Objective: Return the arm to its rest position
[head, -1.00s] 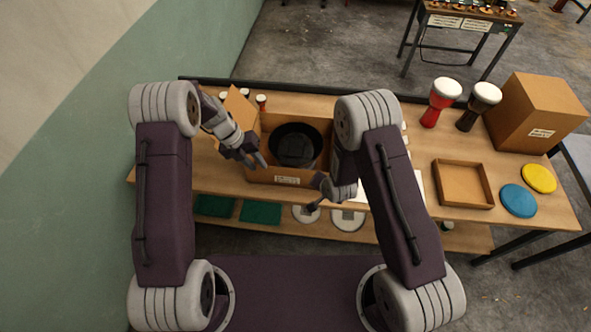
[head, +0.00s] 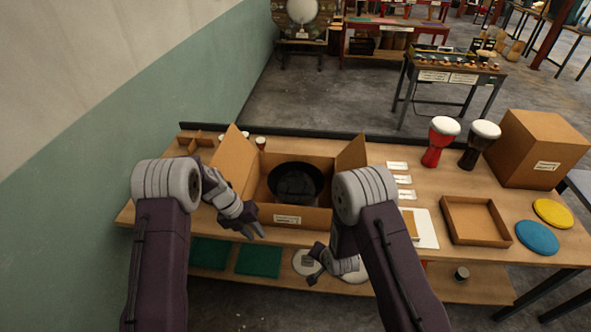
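My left gripper (head: 256,234) is just in front of the open cardboard box's left front corner. Its fingers look parted with nothing between them. My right gripper (head: 313,279) hangs low in front of the table's edge, below and right of the box; it is small and dark, and I cannot make out its finger gap. Both my arms are bent, with the forearms reaching forward. The open cardboard box (head: 318,215) stands on the table with its side flaps up. A black round object (head: 296,183), seemingly a drum, sits inside it; its lower part is hidden.
Green pads (head: 258,260) lie on the lower shelf.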

